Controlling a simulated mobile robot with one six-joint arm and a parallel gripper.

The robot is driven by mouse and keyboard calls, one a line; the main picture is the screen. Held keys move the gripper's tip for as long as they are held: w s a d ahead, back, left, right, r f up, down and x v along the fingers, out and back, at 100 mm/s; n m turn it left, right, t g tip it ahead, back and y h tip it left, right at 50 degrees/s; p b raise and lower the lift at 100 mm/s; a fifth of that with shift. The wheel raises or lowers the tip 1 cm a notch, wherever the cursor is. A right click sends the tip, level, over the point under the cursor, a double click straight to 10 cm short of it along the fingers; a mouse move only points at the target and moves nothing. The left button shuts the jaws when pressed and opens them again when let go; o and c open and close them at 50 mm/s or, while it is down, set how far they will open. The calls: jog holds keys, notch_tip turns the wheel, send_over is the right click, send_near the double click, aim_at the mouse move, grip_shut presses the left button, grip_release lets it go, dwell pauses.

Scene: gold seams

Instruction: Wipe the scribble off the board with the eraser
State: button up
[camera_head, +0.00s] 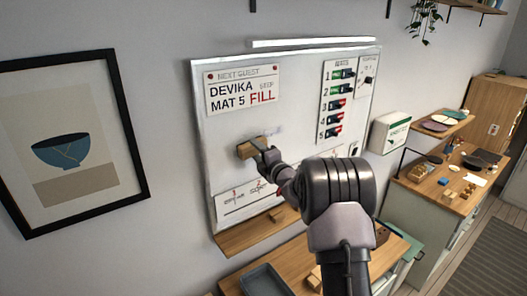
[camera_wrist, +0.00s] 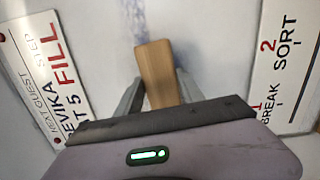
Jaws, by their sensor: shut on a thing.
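The whiteboard (camera_head: 295,115) hangs on the wall, with printed panels on it. My gripper (camera_head: 262,150) is shut on the wooden eraser (camera_head: 247,148) at the middle left of the board. In the wrist view the eraser (camera_wrist: 155,70) sits between my two fingers, against or very close to the board; I cannot tell if it touches. A faint bluish scribble (camera_wrist: 132,18) shows beyond the eraser in the wrist view. In the head view it is a pale smudge (camera_head: 273,131) just right of the eraser. My gripper hides part of the board.
A guest sign (camera_head: 240,90) is above the eraser and a step panel (camera_head: 245,199) below it. A numbered panel (camera_head: 338,100) is on the right. A wooden ledge (camera_head: 245,235) runs under the board. A grey tray (camera_head: 266,281) lies on the counter below.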

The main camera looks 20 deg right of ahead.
aim_at(244, 153)
jog(key=shift+s+a, duration=0.2)
jog(key=shift+a, duration=0.8)
jog(key=shift+s+a, duration=0.15)
jog(key=shift+a, duration=0.8)
jog(key=shift+a+r, duration=0.15)
jog(key=shift+a, duration=0.05)
jog(key=shift+d+r+p, duration=0.15)
jog(key=shift+r+p, duration=0.7)
jog(key=shift+r, duration=0.1)
jog(key=shift+w+d+p, duration=0.4)
jog(key=shift+d+p, duration=0.45)
jog(key=shift+d, duration=1.2)
jog(key=shift+w+d+p, duration=0.45)
jog(key=shift+d+p, duration=0.4)
jog(key=shift+d, duration=1.25)
jog(key=shift+w+d+p, duration=0.4)
jog(key=shift+d+p, duration=0.45)
jog(key=shift+d, duration=1.2)
jog(key=shift+w+d+f+p, duration=0.15)
jog(key=shift+w+d+p, duration=0.05)
jog(key=shift+d, duration=0.95)
jog(key=shift+w+d+f+p, duration=0.1)
jog(key=shift+w+d+p, duration=0.1)
jog(key=shift+d, duration=0.95)
jog(key=shift+w+d+r, duration=0.1)
jog(key=shift+w+d, duration=0.1)
jog(key=shift+d, duration=0.65)
jog(key=shift+w+d, duration=0.2)
jog(key=shift+d, duration=0.6)
